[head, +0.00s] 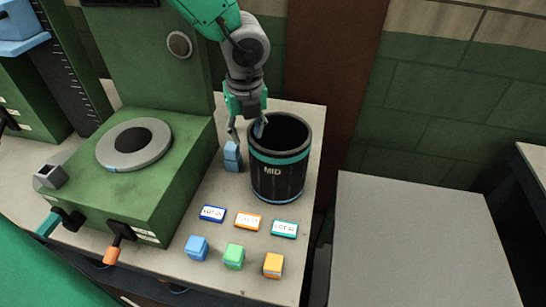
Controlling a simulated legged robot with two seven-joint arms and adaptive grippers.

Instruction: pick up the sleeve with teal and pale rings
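The sleeve (277,178) is a dark, open-topped upright cylinder with a teal ring, thin pale rings and the word MID on its side. It stands on the pale bench top. My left gripper (247,138) points down at its left rim. Its fingers are spread, with the wall between them. One blue-tipped finger is at the opening, seemingly just inside; the other is outside on the left. A gap shows between the outer finger and the wall. Contact of the inner finger is hard to tell. My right gripper is not in view.
A green machine with a round grey plate (135,145) stands left of the sleeve. In front lie blue (213,214), orange (248,221) and teal (285,228) labels and blue (196,248), green (234,257) and orange (273,265) blocks. A bare grey surface (420,240) is right.

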